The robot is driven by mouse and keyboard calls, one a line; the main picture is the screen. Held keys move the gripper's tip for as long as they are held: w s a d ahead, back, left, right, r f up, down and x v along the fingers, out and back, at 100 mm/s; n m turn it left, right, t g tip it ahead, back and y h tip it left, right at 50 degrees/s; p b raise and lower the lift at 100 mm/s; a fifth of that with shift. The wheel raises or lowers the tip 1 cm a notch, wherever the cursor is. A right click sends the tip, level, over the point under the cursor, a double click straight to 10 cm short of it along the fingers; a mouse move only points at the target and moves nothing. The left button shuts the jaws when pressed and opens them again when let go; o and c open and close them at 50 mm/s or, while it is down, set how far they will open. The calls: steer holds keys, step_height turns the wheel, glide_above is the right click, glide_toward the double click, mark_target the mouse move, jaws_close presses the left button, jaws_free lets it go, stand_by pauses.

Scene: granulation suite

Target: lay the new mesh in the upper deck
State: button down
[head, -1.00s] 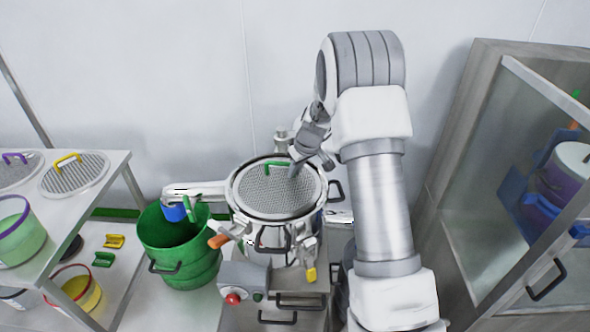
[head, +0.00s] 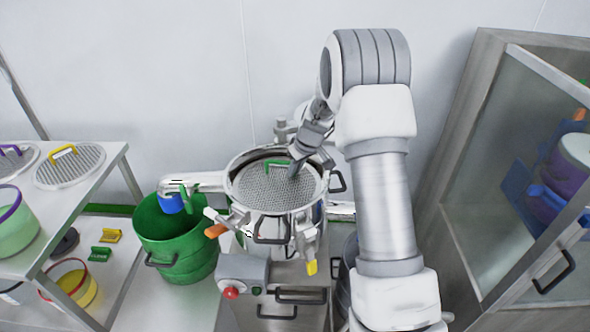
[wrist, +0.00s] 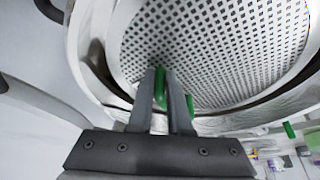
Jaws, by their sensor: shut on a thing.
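The mesh (head: 262,190) is a round grey perforated disc with a green handle (head: 276,163). It is within the rim of the round metal upper deck (head: 238,160) in the head view. My gripper (head: 296,170) is shut on the green handle at the mesh's far side. In the wrist view, the fingers (wrist: 170,85) straddle the green handle (wrist: 159,90), and the mesh (wrist: 215,45) shows inside the pale deck rim (wrist: 88,40). I cannot tell whether the mesh rests flat on its seat.
A green bin (head: 175,240) stands left of the machine. A control box (head: 243,272) with a red button is in front. A shelf table (head: 100,185) at left bears a yellow-handled mesh (head: 70,168) and tubs. A glass-doored cabinet (head: 500,180) stands at right.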

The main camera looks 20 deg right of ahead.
steer(key=shift+f+b, duration=0.85)
steer(key=shift+b, duration=0.05)
stand_by(0.8)
steer(key=c, duration=0.8)
jaws_free()
steer(key=shift+o, duration=0.2)
steer(key=shift+s, duration=0.1)
steer(key=p+v, duration=0.1)
steer(key=v, duration=1.6)
steer(key=shift+r, duration=0.2)
steer(key=s+a+r+m+p, duration=0.1)
steer(key=s+a+r, duration=0.2)
steer(key=s+r, duration=0.35)
steer(key=s+a+r+m+p, duration=0.1)
steer(key=s+a+r, duration=0.25)
steer(key=s, duration=0.55)
steer(key=s+a+m+t+h, duration=0.1)
steer(key=s+m, duration=0.1)
steer(key=s, duration=1.3)
steer(key=shift+s+a+r+m+h+p, duration=0.3)
steer(key=shift+p, duration=0.05)
